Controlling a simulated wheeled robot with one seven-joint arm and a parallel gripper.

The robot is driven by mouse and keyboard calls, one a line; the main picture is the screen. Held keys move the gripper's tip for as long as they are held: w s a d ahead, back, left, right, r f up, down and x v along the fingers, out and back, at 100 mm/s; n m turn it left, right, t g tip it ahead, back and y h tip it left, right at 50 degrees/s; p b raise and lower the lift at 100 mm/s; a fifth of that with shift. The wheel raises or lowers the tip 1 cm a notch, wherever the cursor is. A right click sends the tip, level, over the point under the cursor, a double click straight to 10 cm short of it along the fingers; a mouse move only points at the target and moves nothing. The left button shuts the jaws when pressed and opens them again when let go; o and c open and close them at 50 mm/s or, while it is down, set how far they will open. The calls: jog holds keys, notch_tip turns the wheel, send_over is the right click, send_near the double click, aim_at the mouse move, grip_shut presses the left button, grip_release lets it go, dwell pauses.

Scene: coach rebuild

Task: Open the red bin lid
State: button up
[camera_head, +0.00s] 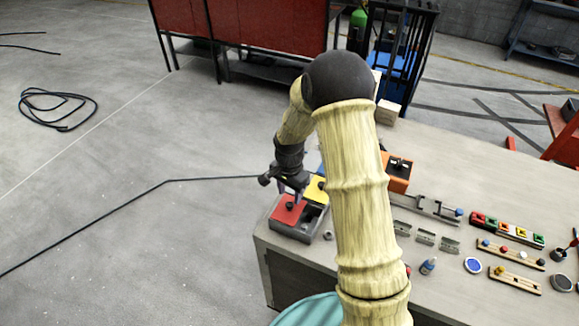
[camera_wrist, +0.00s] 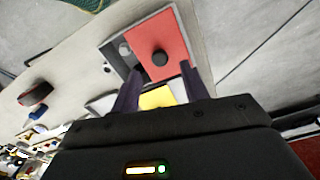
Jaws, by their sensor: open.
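The red bin lid (camera_head: 285,211) is a flat red square with a dark round knob (camera_head: 290,206). It lies over one compartment of a grey bin box (camera_head: 293,233) at the table's near left corner. A yellow lid (camera_head: 318,190) sits behind it. My gripper (camera_head: 292,190) is above the box, open and empty, just behind the red knob. In the wrist view the red lid (camera_wrist: 167,42) and its black knob (camera_wrist: 159,58) lie beyond my fingertips (camera_wrist: 160,78), with the knob roughly between them in the picture. The lid lies flat on the box.
The table (camera_head: 440,160) holds an orange box (camera_head: 398,172), metal brackets (camera_head: 425,237), wooden strips with small parts (camera_head: 512,254) and a blue bottle (camera_head: 428,266) to the right. Open floor (camera_head: 150,230) lies left of the table, with a black cable (camera_head: 58,108).

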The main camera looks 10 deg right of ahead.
aim_at(290, 204)
notch_tip(290, 204, up, 13)
jog(key=b, duration=0.3)
jog(key=shift+s, duration=0.1)
dwell(0.4)
jog(key=s+d+f+n+t, duration=0.1)
jog(key=s+d+n, duration=0.1)
jog(key=s+n, duration=0.3)
jog(key=s+d+f+n+t+b, duration=0.1)
jog(key=s+n, duration=0.3)
jog(key=s, duration=0.9)
jog(key=shift+s+d+f+n+t, duration=0.15)
jog(key=shift+d+f+n+t, duration=0.2)
jog(key=shift+d+f, duration=0.2)
jog(key=shift+c, duration=1)
jog(key=shift+d, duration=0.1)
